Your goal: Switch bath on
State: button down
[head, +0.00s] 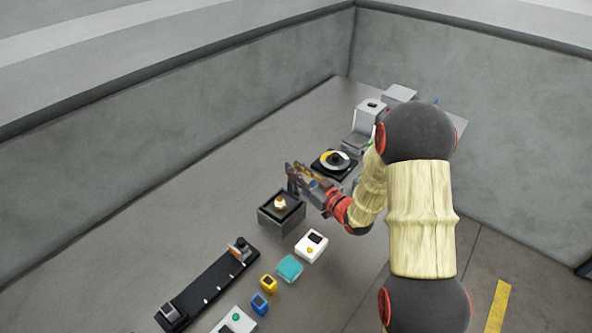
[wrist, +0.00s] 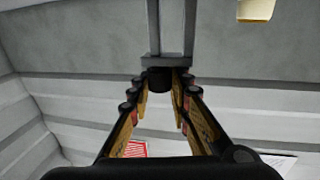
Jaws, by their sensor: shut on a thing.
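My gripper (head: 294,178) is above the table, just beyond and to the right of a dark grey square box (head: 270,222) in the head view. A small cream and brown piece (head: 281,203) shows at the top of this box; I cannot tell whether the box is the bath, and no switch is readable. In the wrist view my gripper's fingers (wrist: 160,88) close in on a small black cylindrical part (wrist: 160,80), which sits below a grey bracket (wrist: 162,61). The fingertips appear shut on this part. What it belongs to is unclear in the head view.
A dial device (head: 335,161) and grey machine (head: 362,135) stand behind my gripper. Nearer are a white box (head: 311,246), teal block (head: 289,268), yellow block (head: 268,284), blue block (head: 260,303) and long black rail (head: 210,288). The table's left side is clear.

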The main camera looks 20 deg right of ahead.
aim_at(298, 190)
notch_tip(298, 190, down, 7)
jog(key=b, duration=0.4)
jog(key=shift+s+r+b, duration=0.1)
jog(key=shift+r+b, duration=0.1)
jog(key=shift+b, duration=0.1)
jog(key=c, duration=1.7)
grip_release()
jog(key=shift+o, duration=0.4)
jog(key=shift+s+d, duration=0.2)
jog(key=v, duration=1.1)
jog(key=shift+s, duration=0.2)
